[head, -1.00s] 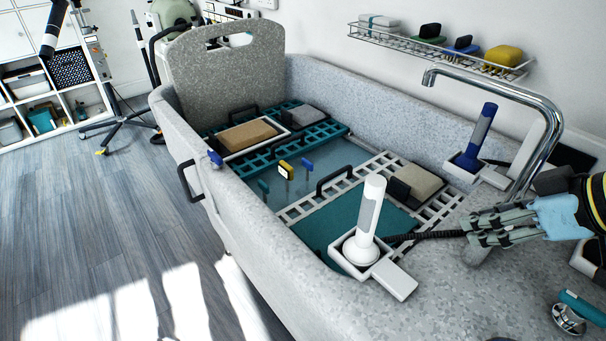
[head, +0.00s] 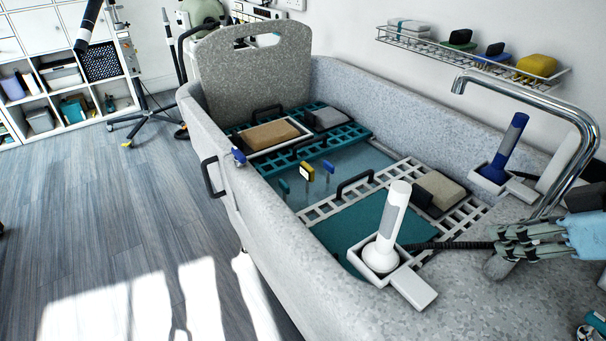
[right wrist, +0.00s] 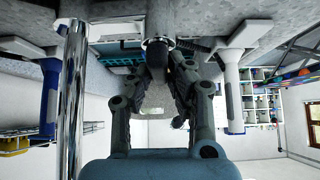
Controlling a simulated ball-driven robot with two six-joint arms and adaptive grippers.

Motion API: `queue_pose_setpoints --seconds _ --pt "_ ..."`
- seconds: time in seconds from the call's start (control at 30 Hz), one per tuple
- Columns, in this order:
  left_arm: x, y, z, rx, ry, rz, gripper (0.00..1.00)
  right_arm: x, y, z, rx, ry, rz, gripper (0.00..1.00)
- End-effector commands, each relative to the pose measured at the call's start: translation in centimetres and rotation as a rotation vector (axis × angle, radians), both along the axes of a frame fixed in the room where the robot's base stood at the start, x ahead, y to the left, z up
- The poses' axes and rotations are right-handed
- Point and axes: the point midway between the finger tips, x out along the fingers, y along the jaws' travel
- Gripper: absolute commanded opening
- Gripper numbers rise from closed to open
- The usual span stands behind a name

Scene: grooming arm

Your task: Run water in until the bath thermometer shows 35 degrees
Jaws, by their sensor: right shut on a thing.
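A chrome tap (head: 545,98) arches over the right end of the speckled grey bath (head: 220,130); its pipe also shows in the right wrist view (right wrist: 73,95). No stream shows at its spout. Bluish water (head: 352,166) lies in the bath. A small yellow-topped marker (head: 307,172) stands there between blue and teal ones; I cannot tell whether it is the thermometer, and no reading is legible. My right gripper (head: 493,242) is beside the tap's foot, shut on a dark knob (right wrist: 157,55) with a shiny ring at its base. My left gripper is out of view.
Racks with brushes and sponges span the bath. A wire shelf (head: 470,56) hangs on the wall.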

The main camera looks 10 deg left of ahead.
Motion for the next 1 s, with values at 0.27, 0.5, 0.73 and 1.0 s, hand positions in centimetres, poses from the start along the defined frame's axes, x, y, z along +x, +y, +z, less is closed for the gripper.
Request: queue_pose_setpoints --seconds 0.27,0.5,0.73,1.0 --pt "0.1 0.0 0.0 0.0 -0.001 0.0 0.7 0.0 -0.1 0.0 -0.002 -0.001 -0.001 0.0" --pt "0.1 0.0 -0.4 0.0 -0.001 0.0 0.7 0.1 -0.1 -0.1 -0.004 -0.002 0.045 0.0" --pt "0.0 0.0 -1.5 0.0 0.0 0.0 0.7 0.0 0.0 -0.2 -0.002 -0.001 0.217 0.0" --pt "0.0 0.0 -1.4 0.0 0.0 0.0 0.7 -0.1 0.0 0.0 -0.002 -0.001 0.245 0.0"
